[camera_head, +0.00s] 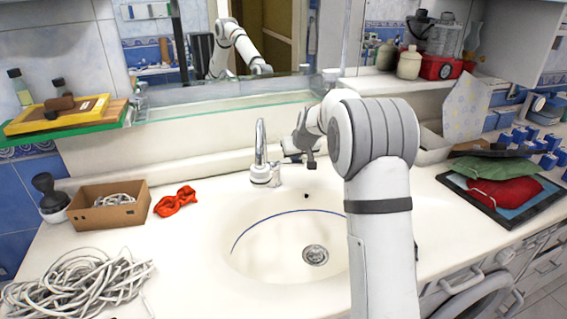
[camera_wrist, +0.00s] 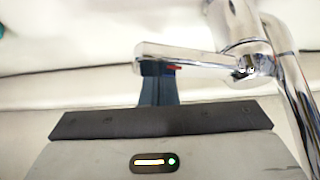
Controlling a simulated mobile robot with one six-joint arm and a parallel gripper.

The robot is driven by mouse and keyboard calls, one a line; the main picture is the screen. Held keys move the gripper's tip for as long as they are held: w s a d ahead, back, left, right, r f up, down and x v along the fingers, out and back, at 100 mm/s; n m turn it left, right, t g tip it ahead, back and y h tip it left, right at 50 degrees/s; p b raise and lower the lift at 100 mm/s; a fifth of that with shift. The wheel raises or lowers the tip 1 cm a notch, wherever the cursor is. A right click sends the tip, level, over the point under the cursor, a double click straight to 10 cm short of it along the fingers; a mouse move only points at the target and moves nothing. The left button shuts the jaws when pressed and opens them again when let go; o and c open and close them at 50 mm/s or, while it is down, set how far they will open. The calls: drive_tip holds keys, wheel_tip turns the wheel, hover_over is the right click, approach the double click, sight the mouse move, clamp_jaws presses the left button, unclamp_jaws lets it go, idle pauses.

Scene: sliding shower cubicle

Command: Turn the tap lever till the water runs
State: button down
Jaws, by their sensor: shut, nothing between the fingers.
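The chrome tap (camera_head: 261,152) stands upright at the back edge of the white basin (camera_head: 270,262). In the wrist view the tap (camera_wrist: 295,100) is at the right. Its flat chrome lever (camera_wrist: 205,57) reaches left from it, with a small red mark near its free end. My gripper (camera_head: 291,157) is just right of the tap in the head view. In the wrist view my gripper (camera_wrist: 157,75) is shut and empty. Its dark fingertips meet the lever near the free end, partly hidden by it; I cannot tell if they touch. I see no water running.
A cardboard box (camera_head: 108,213), a red cloth item (camera_head: 176,201) and a heap of white cord (camera_head: 75,285) lie left of the basin. A glass shelf (camera_head: 220,103) runs above the tap. A tray with folded cloths (camera_head: 500,190) is at right.

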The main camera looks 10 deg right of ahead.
drive_tip(key=shift+s+a+b, duration=0.1)
drive_tip(key=shift+s+b, duration=0.3)
drive_tip(key=shift+s, duration=0.25)
drive_tip(key=shift+s+f, duration=0.1)
drive_tip(key=shift+s+b, duration=0.15)
drive_tip(key=shift+b, duration=0.2)
drive_tip(key=shift+s, duration=0.2)
drive_tip(key=shift+s+b, duration=0.2)
drive_tip(key=shift+b, duration=0.2)
drive_tip(key=shift+w, duration=0.1)
drive_tip(key=shift+w+d, duration=0.35)
drive_tip(key=shift+w, duration=0.15)
wheel_tip(320, 180, up, 7)
drive_tip(key=p, duration=0.4)
